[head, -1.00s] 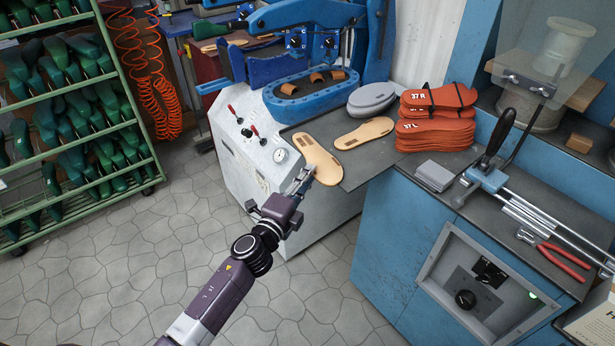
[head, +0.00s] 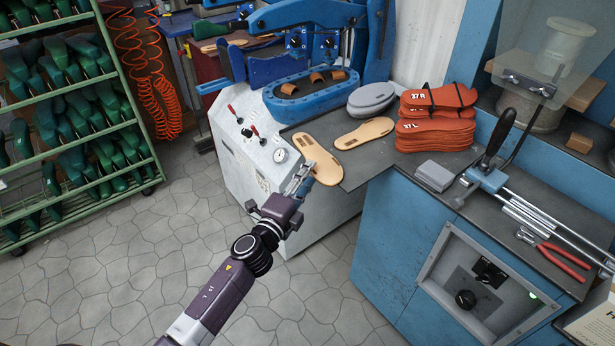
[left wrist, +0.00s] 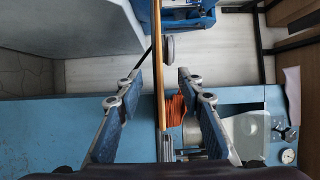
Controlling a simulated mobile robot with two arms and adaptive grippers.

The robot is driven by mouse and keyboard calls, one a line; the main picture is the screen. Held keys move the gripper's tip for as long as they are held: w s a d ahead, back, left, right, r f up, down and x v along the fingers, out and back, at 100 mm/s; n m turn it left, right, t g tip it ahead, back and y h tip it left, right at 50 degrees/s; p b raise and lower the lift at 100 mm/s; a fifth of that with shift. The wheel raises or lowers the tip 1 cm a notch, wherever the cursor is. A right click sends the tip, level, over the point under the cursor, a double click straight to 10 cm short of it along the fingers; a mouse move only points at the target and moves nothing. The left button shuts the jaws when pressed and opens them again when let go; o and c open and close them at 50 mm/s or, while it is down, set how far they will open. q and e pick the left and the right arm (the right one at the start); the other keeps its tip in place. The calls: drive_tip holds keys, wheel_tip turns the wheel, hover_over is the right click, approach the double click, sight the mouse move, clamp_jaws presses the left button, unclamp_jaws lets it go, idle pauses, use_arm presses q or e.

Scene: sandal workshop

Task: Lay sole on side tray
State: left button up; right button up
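A tan sole (head: 322,160) lies flat along the near left edge of the dark side tray (head: 356,168), partly sticking out past that edge. A second tan sole (head: 364,133) lies flat on the tray behind it, to the right. My left gripper (head: 303,176) is at the near edge of the first sole. In the left wrist view its fingers (left wrist: 160,78) are wide apart, with the thin tan edge of the sole (left wrist: 160,55) between them, clear of both fingers. The sole's underside and its exact contact with the tray are hidden. My right gripper is out of view.
Grey pads (head: 372,98) and stacked red soles (head: 436,125) stand behind and right of the tan soles. A blue press (head: 310,95) rises behind the tray. A grey block (head: 436,175) and tools lie to the right. The floor left of my arm is clear.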

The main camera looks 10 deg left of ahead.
use_arm(q)
drive_tip(key=v, duration=0.8)
idle(1.4)
drive_tip(key=o, duration=0.6)
drive_tip(key=shift+c, duration=0.2)
